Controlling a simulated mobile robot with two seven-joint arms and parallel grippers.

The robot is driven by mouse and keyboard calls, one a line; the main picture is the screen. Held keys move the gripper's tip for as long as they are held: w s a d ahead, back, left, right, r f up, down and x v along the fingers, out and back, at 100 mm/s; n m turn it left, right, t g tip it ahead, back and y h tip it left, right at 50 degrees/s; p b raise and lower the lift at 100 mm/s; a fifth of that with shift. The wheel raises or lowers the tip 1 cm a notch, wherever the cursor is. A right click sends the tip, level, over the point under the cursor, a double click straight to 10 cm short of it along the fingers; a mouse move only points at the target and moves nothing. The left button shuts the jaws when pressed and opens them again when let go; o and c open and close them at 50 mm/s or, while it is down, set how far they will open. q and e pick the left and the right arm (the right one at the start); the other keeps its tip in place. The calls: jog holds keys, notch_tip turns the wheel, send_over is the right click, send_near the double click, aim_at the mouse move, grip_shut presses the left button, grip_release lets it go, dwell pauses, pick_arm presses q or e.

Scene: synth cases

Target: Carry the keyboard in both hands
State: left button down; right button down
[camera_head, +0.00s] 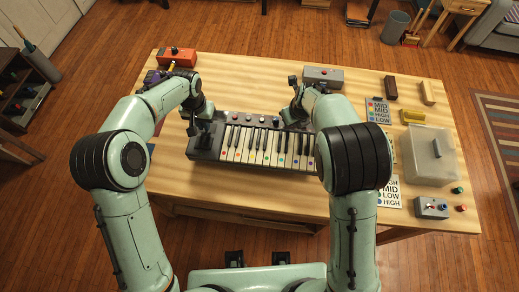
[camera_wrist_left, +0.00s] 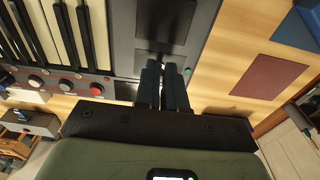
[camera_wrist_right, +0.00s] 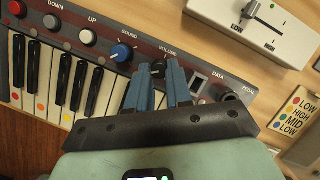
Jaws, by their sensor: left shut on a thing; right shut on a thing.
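The keyboard (camera_head: 262,158) is dark grey with black and white keys and coloured dots, and lies level at the middle front of the table. I cannot tell whether it touches the table. My left gripper (camera_head: 204,118) is shut on the left end of the keyboard; in the left wrist view its blue fingers (camera_wrist_left: 165,75) meet the dark casing (camera_wrist_left: 128,35). My right gripper (camera_head: 294,112) is shut on the keyboard's back part toward the right; its fingers (camera_wrist_right: 158,78) show by the volume knob in the right wrist view. My right forearm hides the keyboard's right end.
The wooden table (camera_head: 240,205) also bears an orange box (camera_head: 177,56), a grey box (camera_head: 323,76), label cards (camera_head: 378,110), a clear bin (camera_head: 428,158) and a small control box (camera_head: 431,207) at the right. The table's front strip is bare.

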pick_arm(q)
jog(key=shift+w+a+f, duration=0.1)
jog(key=shift+a, duration=0.1)
pick_arm(e)
jog(key=shift+w+d+f, duration=0.1)
jog(key=shift+d+f, duration=0.05)
jog(key=shift+d, duration=0.05)
